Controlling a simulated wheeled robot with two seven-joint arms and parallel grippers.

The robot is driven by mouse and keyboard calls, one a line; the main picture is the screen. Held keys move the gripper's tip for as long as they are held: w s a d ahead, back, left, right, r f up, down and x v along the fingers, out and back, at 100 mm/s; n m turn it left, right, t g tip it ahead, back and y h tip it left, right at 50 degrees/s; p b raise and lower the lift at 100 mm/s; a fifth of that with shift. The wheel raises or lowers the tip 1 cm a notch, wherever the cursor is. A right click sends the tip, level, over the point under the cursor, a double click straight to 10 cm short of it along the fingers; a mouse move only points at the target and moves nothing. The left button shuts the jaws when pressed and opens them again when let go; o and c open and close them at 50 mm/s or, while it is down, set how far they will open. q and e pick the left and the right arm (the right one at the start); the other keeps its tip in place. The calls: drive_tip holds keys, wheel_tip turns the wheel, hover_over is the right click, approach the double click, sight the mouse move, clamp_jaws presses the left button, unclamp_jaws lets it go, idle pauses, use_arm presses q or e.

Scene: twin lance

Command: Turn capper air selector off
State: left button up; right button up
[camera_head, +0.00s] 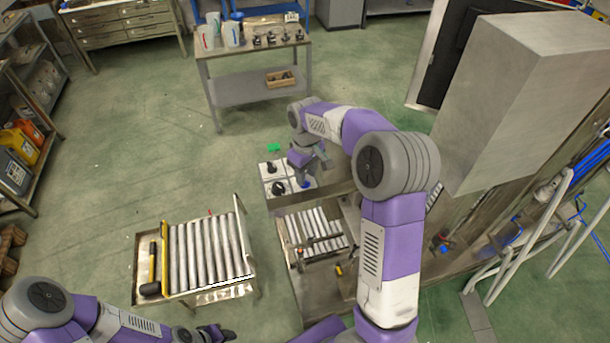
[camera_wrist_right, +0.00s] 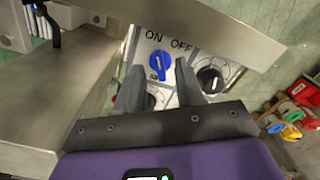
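A light control panel (camera_head: 267,178) with several rotary knobs stands in mid-view. In the right wrist view, a blue knob (camera_wrist_right: 160,64) sits under the printed words ON and OFF, its white mark roughly upright. A black knob (camera_wrist_right: 210,78) is to its right. Another knob (camera_wrist_right: 151,101) is partly hidden behind the left finger. No label naming the capper air selector is readable. My right gripper (camera_wrist_right: 158,78) is open and empty, fingers pointing at the panel, with the blue knob seen between and beyond the tips. My left gripper (camera_head: 218,333) is low in the head view, its finger state unclear.
A roller cart (camera_head: 150,262) with a black-handled mallet stands left of the panel. A roller conveyor (camera_head: 313,228) lies just in front of the panel. A large grey metal cabinet (camera_head: 510,90) is at right. Green floor is clear left of the panel.

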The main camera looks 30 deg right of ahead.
wheel_tip(320, 180, down, 2)
drive_tip(key=shift+w+f, duration=0.1)
drive_tip(key=shift+w, duration=0.05)
drive_tip(key=shift+f, duration=0.1)
clamp_jaws()
